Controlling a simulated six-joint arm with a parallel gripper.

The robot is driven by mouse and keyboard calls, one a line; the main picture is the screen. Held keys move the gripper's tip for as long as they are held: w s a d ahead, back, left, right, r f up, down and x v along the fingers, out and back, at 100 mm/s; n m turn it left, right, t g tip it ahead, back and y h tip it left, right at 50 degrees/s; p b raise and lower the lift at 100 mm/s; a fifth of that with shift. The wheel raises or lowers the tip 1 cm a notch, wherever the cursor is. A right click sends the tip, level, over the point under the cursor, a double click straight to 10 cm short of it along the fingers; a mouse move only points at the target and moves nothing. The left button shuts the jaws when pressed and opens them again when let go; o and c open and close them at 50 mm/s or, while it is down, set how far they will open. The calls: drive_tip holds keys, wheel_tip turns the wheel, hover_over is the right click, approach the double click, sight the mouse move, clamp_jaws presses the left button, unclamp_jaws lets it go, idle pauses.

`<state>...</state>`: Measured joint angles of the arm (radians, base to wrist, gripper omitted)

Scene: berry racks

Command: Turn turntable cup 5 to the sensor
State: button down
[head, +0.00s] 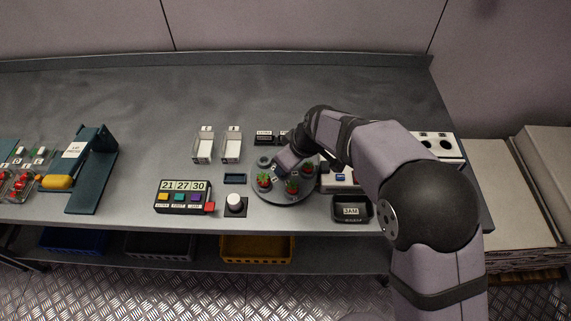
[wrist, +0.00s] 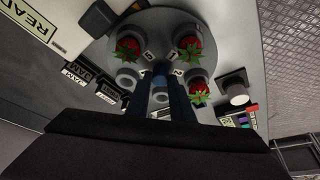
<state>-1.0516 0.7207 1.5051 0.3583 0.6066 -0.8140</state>
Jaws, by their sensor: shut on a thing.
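The round grey turntable (head: 285,199) carries several cups, and three of them hold red berries with green leaves. In the wrist view, the label 5 (wrist: 147,56) lies beside the berry cup at the upper left (wrist: 128,52). The labels 1 (wrist: 168,57) and 2 (wrist: 177,72) lie beside the other berry cups. My gripper (wrist: 161,70) points down at the turntable's middle and is shut on its hub, which the fingers mostly hide. A dark block (wrist: 98,17) stands by the turntable's edge, up and left of cup 5; I cannot tell whether it is the sensor.
A white device (head: 340,178) with a blue part stands right of the turntable, and a dark labelled tray (head: 351,209) lies in front of it. A white knob (head: 235,203) and a number panel (head: 183,197) are to the left.

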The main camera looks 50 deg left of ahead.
drive_tip(key=shift+m, duration=0.3)
idle(0.4)
drive_tip(key=c, duration=1.6)
unclamp_jaws()
drive_tip(key=shift+o, duration=0.2)
drive_tip(key=b+v, duration=0.2)
drive_tip(key=v, duration=0.5)
drive_tip(key=shift+r, duration=0.2)
drive_tip(key=shift+d, duration=0.1)
wheel_tip(320, 180, up, 11)
drive_tip(key=p, duration=0.8)
